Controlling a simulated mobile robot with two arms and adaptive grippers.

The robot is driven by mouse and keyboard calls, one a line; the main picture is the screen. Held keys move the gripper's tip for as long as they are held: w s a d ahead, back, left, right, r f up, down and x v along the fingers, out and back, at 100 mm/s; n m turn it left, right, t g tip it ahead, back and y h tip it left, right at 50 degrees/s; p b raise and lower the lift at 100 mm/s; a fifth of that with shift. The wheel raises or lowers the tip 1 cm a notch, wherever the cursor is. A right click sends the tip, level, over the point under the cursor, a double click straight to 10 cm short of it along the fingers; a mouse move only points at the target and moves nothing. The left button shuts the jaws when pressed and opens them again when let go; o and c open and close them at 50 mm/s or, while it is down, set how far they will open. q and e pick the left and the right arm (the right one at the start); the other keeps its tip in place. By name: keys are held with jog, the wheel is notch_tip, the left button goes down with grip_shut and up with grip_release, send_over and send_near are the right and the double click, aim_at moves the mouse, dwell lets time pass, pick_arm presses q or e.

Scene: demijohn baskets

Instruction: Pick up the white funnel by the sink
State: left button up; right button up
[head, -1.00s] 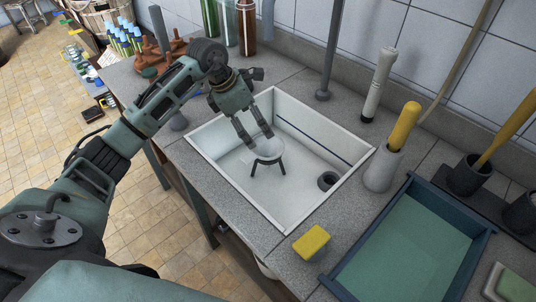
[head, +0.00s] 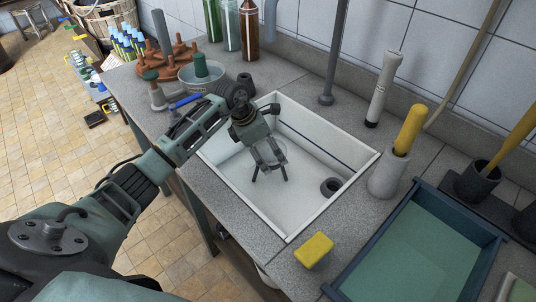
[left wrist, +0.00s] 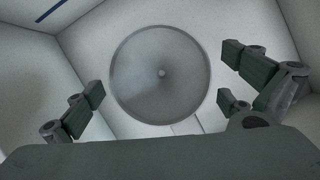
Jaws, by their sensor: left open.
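My left gripper (head: 268,163) is over the sink, pointing down at the funnel. Its fingers are open and spread to both sides of the disc in the wrist view. The fingers partly hide the funnel in the head view, and I cannot tell whether they touch it. My right gripper is not in view.
A yellow sponge (head: 314,250) lies at the sink's front right corner. A grey holder (head: 386,176) with a yellow handle stands to the right, beside a blue tray (head: 345,283). Several bottles and a brown peg rack (head: 160,64) stand behind left. A dark ring (head: 331,186) lies in the sink.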

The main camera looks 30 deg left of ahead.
pick_arm(q)
jog(key=shift+f, duration=0.2)
jog(key=c, duration=1.2)
jog(key=shift+o, duration=0.2)
jog(key=shift+r, duration=0.1)
jog(key=shift+d+r+p, duration=0.15)
jog(key=shift+r+p, duration=0.2)
jog(key=shift+r, duration=0.1)
notch_tip(320, 180, up, 11)
jog(key=p, duration=0.7)
jog(key=s+d, duration=0.3)
jog(key=d, duration=0.6)
jog(key=s+d+p, duration=0.1)
jog(key=s+d, duration=0.2)
jog(key=d, duration=0.6)
jog(key=shift+s+d+f, duration=0.25)
jog(key=shift+d+f, duration=0.05)
jog(key=shift+d, duration=0.05)
